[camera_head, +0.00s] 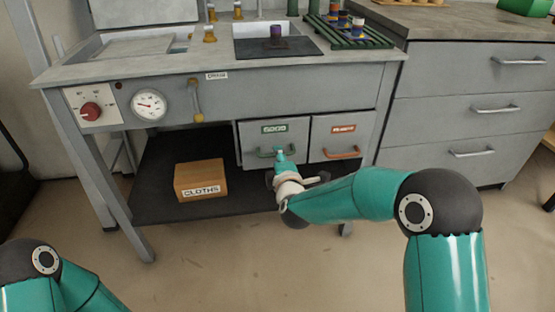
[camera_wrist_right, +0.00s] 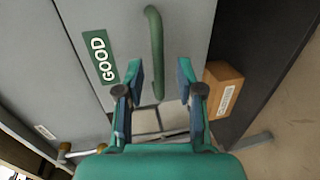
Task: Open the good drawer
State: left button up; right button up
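The good drawer (camera_head: 252,142) is grey with a green GOOD label and a green bar handle (camera_head: 264,154). It looks shut, under the right part of the workbench. In the right wrist view the good drawer's face (camera_wrist_right: 115,25) and its green handle (camera_wrist_right: 156,45) lie ahead of my gripper. My right gripper (camera_head: 281,160) is in front of the drawer, near the handle. In the wrist view its two fingers (camera_wrist_right: 160,75) are apart, with the handle's end between or just beyond them; I cannot tell if they touch it. My left gripper is out of view.
A drawer with a red label and orange handle (camera_head: 343,154) sits to the right. A CLOTHS box (camera_head: 200,178) stands on the dark lower shelf (camera_head: 160,160), left of the drawers. A grey cabinet (camera_head: 470,115) stands at the right. The floor in front is clear.

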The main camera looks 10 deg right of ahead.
jog(key=shift+x, duration=1.3)
grip_shut()
